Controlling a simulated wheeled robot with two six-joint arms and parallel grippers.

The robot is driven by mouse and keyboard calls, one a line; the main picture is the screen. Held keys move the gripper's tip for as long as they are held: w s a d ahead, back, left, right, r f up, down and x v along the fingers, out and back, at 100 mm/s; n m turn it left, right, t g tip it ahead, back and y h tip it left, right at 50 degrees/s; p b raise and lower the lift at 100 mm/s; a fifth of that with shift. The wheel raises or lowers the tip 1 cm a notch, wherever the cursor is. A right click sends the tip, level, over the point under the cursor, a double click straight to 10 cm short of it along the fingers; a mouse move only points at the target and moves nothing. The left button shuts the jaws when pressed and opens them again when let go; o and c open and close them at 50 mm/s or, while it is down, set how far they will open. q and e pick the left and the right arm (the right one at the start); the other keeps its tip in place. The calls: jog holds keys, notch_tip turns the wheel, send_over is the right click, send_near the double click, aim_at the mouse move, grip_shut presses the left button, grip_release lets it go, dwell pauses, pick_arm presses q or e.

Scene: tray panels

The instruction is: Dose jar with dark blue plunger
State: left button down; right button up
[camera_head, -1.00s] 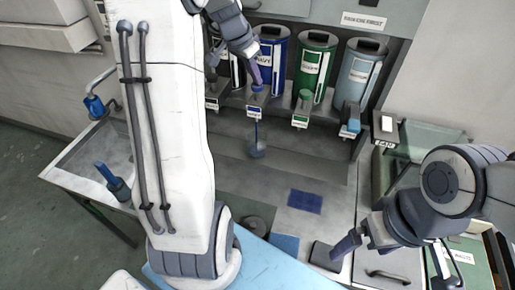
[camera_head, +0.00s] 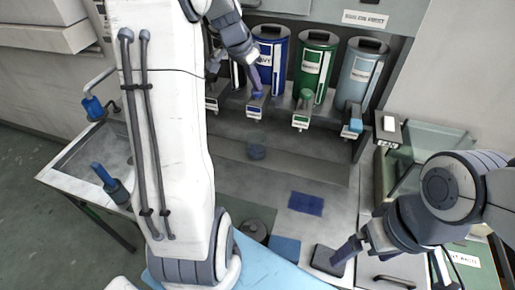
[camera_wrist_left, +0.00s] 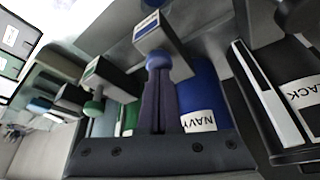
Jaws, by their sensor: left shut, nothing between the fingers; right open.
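The navy canister (camera_head: 268,58) stands in the dispenser row, with its dark blue plunger knob (camera_wrist_left: 158,61) showing in the left wrist view. My left gripper (camera_head: 257,92) is shut and empty, with its fingertips at that knob, seemingly touching it. The knob is mostly hidden by the fingers in the head view. My right gripper (camera_head: 345,252) is open and empty, low at the right, near a dark pad.
Green (camera_head: 314,65) and light blue (camera_head: 358,75) canisters stand right of navy; a black one (camera_wrist_left: 290,90) is beside it in the wrist view. A blue mat (camera_head: 306,203) lies on the bench. A glass-sided box (camera_head: 430,150) stands at the right.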

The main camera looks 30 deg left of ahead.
pick_arm(q)
jog(key=shift+r+p, duration=1.25)
jog(key=shift+r, duration=0.6)
notch_tip(320, 180, up, 6)
jog(key=p, duration=0.4)
jog(key=shift+d, duration=0.1)
jog(key=s+d+f+m+g+h+b, duration=0.15)
jog(key=s+d, duration=0.25)
jog(key=d, duration=0.6)
jog(key=s+d+f+m+g+y+b, duration=0.1)
jog(key=s+d+f, duration=0.25)
jog(key=d, duration=0.65)
jog(key=s+d+f+b, duration=0.1)
jog(key=s+d+f, duration=0.1)
jog(key=s, duration=0.5)
jog(key=s+d+f+m+g+b, duration=0.1)
jog(key=s+d+f, duration=0.2)
jog(key=s, duration=0.4)
jog(key=s+d+f+g+b, duration=0.1)
jog(key=s+d+f, duration=0.1)
jog(key=s+d, duration=0.2)
jog(key=s, duration=0.3)
jog(key=shift+s+d+f+m, duration=0.15)
jog(key=shift+d+f+m, duration=0.1)
jog(key=shift+f+m, duration=0.15)
